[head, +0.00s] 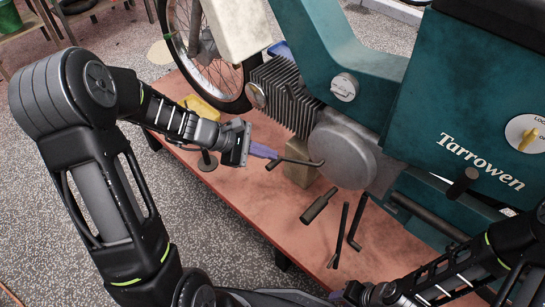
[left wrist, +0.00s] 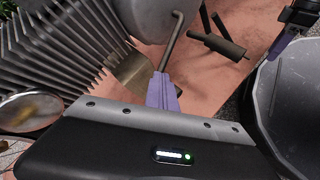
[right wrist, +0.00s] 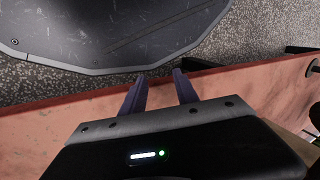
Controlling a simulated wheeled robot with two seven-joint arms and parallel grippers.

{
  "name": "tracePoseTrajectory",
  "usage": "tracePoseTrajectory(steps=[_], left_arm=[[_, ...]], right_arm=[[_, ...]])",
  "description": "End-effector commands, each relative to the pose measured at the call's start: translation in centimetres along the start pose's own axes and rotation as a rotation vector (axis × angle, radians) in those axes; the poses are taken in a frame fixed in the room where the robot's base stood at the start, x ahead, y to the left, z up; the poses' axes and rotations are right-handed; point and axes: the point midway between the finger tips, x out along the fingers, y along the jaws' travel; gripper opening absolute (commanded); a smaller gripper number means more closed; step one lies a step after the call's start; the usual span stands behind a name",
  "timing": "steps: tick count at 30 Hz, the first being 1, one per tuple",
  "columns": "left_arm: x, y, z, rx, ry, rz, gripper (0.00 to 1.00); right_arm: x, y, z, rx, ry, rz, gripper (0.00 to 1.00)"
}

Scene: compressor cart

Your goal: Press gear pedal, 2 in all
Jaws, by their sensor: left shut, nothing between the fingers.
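The gear pedal (head: 295,162) is a thin dark bent lever low on the side of the teal Tarrowen machine, in front of its round grey engine cover (head: 342,155). My left gripper (head: 265,151) is shut and empty, its purple fingertips close to the pedal's near end. In the left wrist view the pedal (left wrist: 172,42) rises just beyond the shut fingertips (left wrist: 162,88); whether they touch it I cannot tell. My right gripper (right wrist: 161,92) is open and empty over the red platform's edge, away from the pedal; the head view barely shows its fingers.
The machine stands on a red platform (head: 250,195). A dark peg (head: 318,205) and thin rods (head: 340,235) stick out below the engine cover. Cooling fins (head: 285,95) and a yellow object (head: 203,110) are near my left arm. Speckled floor (head: 200,215) lies in front.

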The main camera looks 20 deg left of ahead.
Motion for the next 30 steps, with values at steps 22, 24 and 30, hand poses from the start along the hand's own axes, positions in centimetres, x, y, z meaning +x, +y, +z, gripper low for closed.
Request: tracePoseTrajectory(steps=[22,24,30], left_arm=[[0.73,-0.58,-0.51,0.000,0.000,-0.002,0.00],[0.79,-0.62,-0.56,0.000,0.000,-0.002,0.00],[0.89,-0.71,-0.67,-0.001,0.001,-0.002,0.00]], right_arm=[[0.87,0.34,0.00,0.000,0.000,0.000,0.36],[0.95,0.37,0.01,0.000,0.000,0.000,0.36],[1.09,0.42,0.01,0.000,0.000,0.000,0.36]])
